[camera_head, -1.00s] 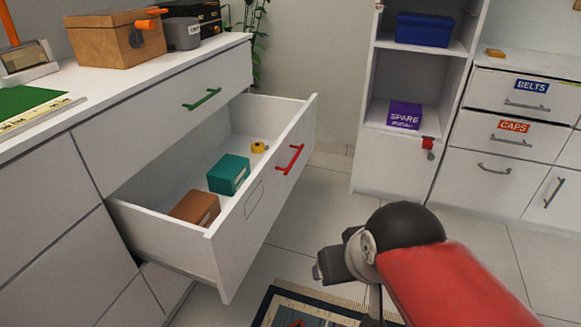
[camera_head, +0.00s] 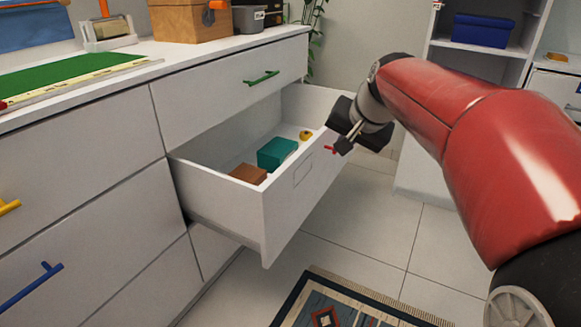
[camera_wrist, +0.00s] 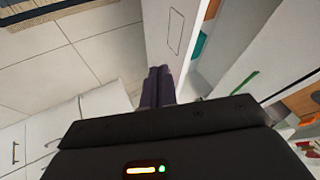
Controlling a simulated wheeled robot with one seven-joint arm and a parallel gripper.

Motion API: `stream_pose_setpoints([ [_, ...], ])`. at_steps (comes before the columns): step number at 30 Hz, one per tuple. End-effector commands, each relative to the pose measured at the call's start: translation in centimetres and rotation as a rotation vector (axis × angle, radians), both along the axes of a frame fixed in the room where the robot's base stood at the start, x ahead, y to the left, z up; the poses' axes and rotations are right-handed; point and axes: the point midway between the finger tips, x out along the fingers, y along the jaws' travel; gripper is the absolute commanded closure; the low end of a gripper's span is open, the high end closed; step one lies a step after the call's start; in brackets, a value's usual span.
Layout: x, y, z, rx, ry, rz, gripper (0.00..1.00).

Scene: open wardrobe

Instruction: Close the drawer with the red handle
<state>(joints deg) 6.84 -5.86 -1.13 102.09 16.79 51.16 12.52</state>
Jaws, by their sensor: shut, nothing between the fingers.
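The drawer with the red handle (camera_head: 283,215) stands pulled out from the white cabinet below the green-handled drawer. Only a small piece of the red handle (camera_head: 330,149) shows in the head view; my gripper hides the rest. My gripper (camera_head: 344,146) is shut and empty, at the far part of the drawer's front, close to the handle. In the wrist view my shut fingers (camera_wrist: 158,74) point at the white front panel (camera_wrist: 160,40). I cannot tell whether they touch it.
A brown box (camera_head: 248,174), a teal box (camera_head: 277,153) and a small yellow item (camera_head: 305,135) lie inside the drawer. A green handle (camera_head: 261,77) marks the closed drawer above. A patterned rug (camera_head: 340,302) lies on the tiled floor. A white shelf unit (camera_head: 425,178) stands behind my arm.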

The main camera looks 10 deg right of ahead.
Motion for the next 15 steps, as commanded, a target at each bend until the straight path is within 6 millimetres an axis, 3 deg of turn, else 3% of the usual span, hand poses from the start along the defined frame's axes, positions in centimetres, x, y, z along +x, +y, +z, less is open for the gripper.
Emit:
stream_pose_setpoints([
  [3,2.0,-0.5,-0.3,0.029,-0.006,-0.027,1.0],
  [8,3.0,-0.4,-1.1,0.037,-0.008,-0.033,1.0],
  [15,5.5,0.4,-4.9,0.036,-0.004,-0.03,1.0],
])
